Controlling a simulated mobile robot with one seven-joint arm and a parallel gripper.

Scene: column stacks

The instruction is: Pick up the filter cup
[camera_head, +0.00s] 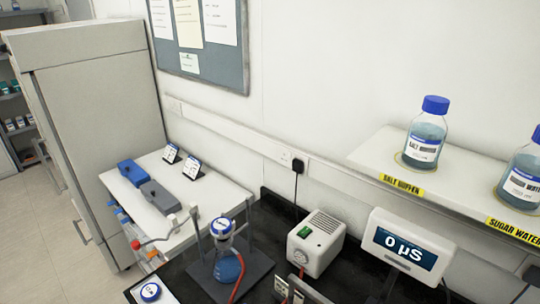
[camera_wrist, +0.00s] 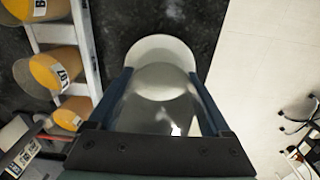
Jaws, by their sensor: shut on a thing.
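A pale, translucent rounded cup (camera_wrist: 160,105), which looks like the filter cup, sits between the two blue fingers of my gripper (camera_wrist: 159,74) in the wrist view. The fingers are shut on its sides. Its whitish round end (camera_wrist: 160,48) points away from the palm, over a black surface. Whether it touches that surface or hangs above it, I cannot tell. The near part of the cup is hidden by my dark palm. My gripper and this cup do not show in the head view.
In the wrist view, several orange-faced, labelled cylinders (camera_wrist: 52,70) stand by a pale rack bar (camera_wrist: 88,45) at left; pale floor (camera_wrist: 255,75) lies right. In the head view, a blue-capped flask (camera_head: 228,266), a white box (camera_head: 316,242) and a display (camera_head: 404,247) stand on the dark bench.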

